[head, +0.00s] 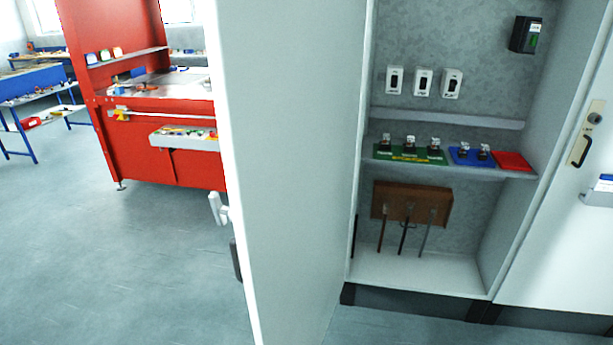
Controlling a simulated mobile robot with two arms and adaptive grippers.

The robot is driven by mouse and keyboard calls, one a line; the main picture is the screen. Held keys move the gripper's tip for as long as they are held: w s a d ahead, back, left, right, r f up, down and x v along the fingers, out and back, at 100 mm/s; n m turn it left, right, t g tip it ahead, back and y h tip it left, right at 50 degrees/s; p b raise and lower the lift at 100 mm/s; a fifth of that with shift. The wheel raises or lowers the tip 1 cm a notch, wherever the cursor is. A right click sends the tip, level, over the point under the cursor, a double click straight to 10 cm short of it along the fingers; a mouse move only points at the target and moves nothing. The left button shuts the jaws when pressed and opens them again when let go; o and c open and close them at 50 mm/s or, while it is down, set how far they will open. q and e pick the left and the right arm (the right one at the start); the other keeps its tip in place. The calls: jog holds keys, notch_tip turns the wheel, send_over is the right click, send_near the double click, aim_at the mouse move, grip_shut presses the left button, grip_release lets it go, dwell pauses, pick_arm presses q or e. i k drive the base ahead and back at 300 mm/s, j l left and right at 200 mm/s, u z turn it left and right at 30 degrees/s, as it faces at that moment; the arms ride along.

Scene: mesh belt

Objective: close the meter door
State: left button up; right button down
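A tall pale grey-white door (295,170), which I take to be the meter door, stands wide open in the middle of the head view. Its near edge runs top to bottom at its left side, and a light handle (218,208) sticks out to the left of that edge, with a dark part below it. The open cabinet (420,272) is to the right of the door, with its inside in plain sight. Neither of my grippers is in view.
The cabinet's shelf (460,170) holds small devices on green and blue mats and a red mat. A brown wooden block (411,203) with dark rods is below. Another white door (565,230) is at right. A red workbench (150,140) stands at left; the floor before it is clear.

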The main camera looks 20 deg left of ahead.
aim_at(286, 75)
jog(key=j+z, duration=0.15)
jog(key=j, duration=0.5)
jog(key=j+z, duration=0.15)
jog(key=j, duration=0.45)
jog(key=k+j+z, duration=0.15)
jog(key=j, duration=0.5)
jog(key=j+z, duration=0.15)
jog(key=j, duration=0.5)
